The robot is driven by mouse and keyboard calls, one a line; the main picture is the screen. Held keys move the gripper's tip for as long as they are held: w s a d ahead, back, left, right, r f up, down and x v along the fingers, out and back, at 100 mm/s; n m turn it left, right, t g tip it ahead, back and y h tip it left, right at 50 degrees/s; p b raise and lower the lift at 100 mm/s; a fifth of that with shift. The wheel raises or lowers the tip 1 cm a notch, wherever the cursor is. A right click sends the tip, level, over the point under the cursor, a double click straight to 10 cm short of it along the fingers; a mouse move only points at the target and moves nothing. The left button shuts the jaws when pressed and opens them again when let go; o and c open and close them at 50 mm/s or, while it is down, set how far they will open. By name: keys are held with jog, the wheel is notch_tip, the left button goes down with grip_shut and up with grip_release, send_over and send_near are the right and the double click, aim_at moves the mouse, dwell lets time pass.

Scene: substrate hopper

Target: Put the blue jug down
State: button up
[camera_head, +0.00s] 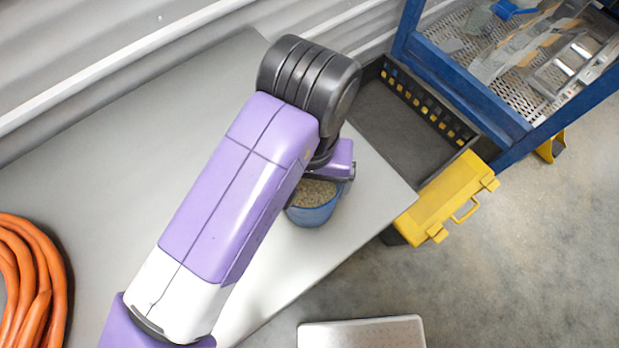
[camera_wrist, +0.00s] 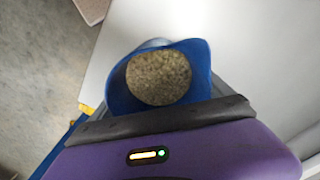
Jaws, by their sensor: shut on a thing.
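The blue jug (camera_head: 312,208) shows in the head view below the end of my arm, over the grey-white table (camera_head: 120,140). It holds grainy, pale brown material. In the wrist view the blue jug (camera_wrist: 118,92) is just beyond the dark edge of my gripper (camera_wrist: 160,120), and its round, grainy contents face the camera. My gripper (camera_head: 330,178) is shut on the jug; the fingertips are mostly hidden. I cannot tell whether the jug's base touches the table.
A dark open tray (camera_head: 400,130) stands at the table's right end, beside a yellow case (camera_head: 445,200). A blue-framed hopper (camera_head: 460,90) holds loose scraps. A coiled orange hose (camera_head: 35,285) lies at left. A pale box (camera_head: 362,333) is at bottom. The table's middle left is clear.

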jog(key=shift+f, duration=0.15)
jog(key=o, duration=1.8)
notch_tip(320, 180, up, 12)
jog(key=shift+r, duration=0.25)
